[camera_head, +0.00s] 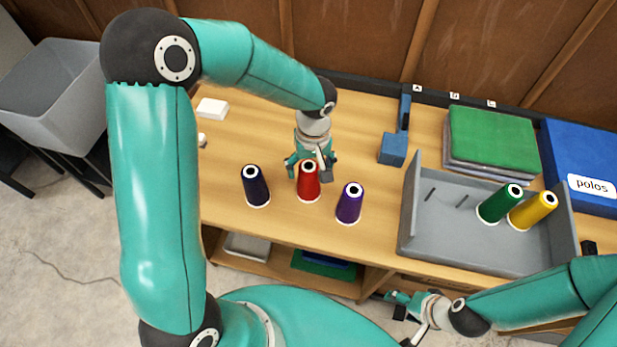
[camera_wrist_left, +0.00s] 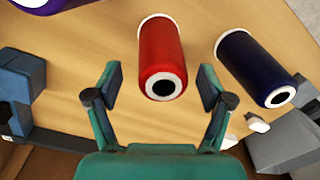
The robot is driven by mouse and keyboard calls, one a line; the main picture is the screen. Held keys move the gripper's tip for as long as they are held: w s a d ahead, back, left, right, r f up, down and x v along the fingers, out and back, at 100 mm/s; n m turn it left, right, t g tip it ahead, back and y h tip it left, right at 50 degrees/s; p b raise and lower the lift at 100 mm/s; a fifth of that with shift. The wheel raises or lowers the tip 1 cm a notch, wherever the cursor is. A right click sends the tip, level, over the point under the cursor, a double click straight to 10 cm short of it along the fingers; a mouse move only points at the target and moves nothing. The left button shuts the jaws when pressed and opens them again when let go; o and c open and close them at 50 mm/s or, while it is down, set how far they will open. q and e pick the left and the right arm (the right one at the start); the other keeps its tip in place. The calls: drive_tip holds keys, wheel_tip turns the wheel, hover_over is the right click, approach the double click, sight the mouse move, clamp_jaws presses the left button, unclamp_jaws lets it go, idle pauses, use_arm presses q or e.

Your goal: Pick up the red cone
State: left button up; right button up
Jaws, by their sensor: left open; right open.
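The red cone (camera_head: 308,184) stands upright on the wooden table (camera_head: 240,120), between a dark navy cone (camera_head: 256,187) on its left and a purple cone (camera_head: 349,204) on its right. My left gripper (camera_head: 310,168) is open at the red cone, from its far side. In the left wrist view the red cone (camera_wrist_left: 162,62) lies between and a little beyond the open fingers of the gripper (camera_wrist_left: 159,88), with a gap on both sides. My right gripper (camera_head: 393,298) is open and empty, low in front of the table's front edge.
A grey tray (camera_head: 425,235) on the right holds a green cone (camera_head: 499,204) and a yellow cone (camera_head: 533,211). A blue block-like stand (camera_head: 392,149), a stack of green cloth (camera_head: 492,138) and a white block (camera_head: 212,108) are farther back. The table left of the navy cone is mostly clear.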

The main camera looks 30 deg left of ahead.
use_arm(q)
drive_tip(key=shift+a+f, duration=0.15)
drive_tip(key=shift+f, duration=1.2)
drive_tip(key=c, duration=1.3)
drive_tip(key=shift+c, duration=0.2)
drive_tip(key=shift+r, duration=0.1)
wheel_tip(320, 180, up, 20)
drive_tip(key=b, duration=0.1)
